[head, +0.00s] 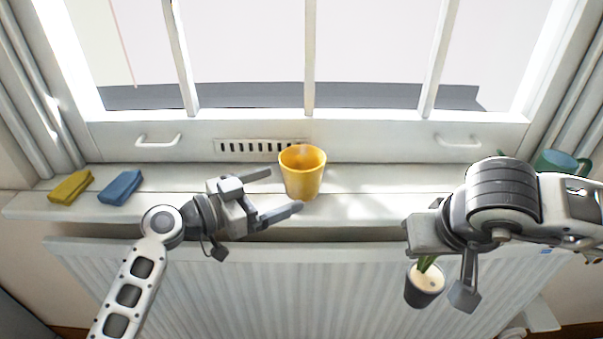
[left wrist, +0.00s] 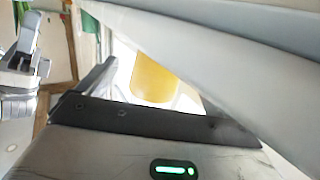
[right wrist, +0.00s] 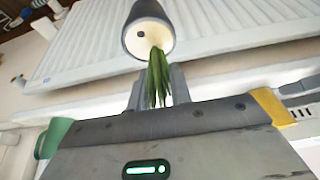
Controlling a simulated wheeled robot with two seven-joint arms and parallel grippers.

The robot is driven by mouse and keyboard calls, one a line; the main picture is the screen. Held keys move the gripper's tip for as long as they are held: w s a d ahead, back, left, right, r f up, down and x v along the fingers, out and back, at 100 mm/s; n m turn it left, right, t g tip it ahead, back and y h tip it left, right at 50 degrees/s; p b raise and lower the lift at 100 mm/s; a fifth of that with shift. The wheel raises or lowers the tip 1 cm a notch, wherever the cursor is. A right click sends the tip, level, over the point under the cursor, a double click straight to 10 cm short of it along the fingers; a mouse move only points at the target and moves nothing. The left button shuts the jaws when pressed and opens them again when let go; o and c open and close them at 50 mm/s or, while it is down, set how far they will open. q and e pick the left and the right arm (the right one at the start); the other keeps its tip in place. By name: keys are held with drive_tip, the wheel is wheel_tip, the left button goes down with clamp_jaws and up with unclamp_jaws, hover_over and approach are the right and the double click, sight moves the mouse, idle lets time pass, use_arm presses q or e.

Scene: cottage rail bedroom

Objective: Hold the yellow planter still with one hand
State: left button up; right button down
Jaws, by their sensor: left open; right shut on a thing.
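The yellow planter (head: 303,178) stands upright on the white windowsill near its middle. It also shows, partly hidden, in the left wrist view (left wrist: 153,80). My left gripper (head: 285,190) is open just left of the planter. One fingertip is beside its left side and the other is near the front of its base; I cannot tell whether they touch it. My right gripper (right wrist: 158,92) is shut on the green leaves of a small plant (right wrist: 158,75). Its dark grey pot (head: 423,287) hangs below that gripper, in front of the radiator.
A green mug (head: 560,162) stands at the far right, partly behind my right arm. The window (head: 310,50) is behind; a ribbed radiator (head: 300,285) is below.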

sight(287, 188)
use_arm(q)
drive_tip(key=b+x, duration=0.1)
drive_tip(key=x, duration=0.2)
drive_tip(key=shift+w+d+f+b, duration=0.15)
drive_tip(key=shift+d+f+b, duration=0.05)
drive_tip(key=shift+d+b, duration=0.15)
use_arm(e)
drive_tip(key=shift+f, duration=0.75)
use_arm(q)
drive_tip(key=shift+b+x, duration=0.35)
drive_tip(key=shift+x, duration=0.5)
use_arm(e)
drive_tip(key=shift+f, duration=0.4)
use_arm(q)
drive_tip(key=shift+w+r, duration=0.1)
drive_tip(key=shift+r, duration=0.05)
drive_tip(key=shift+c, duration=0.3)
drive_tip(key=c, duration=0.8)
drive_tip(key=shift+o, duration=0.2)
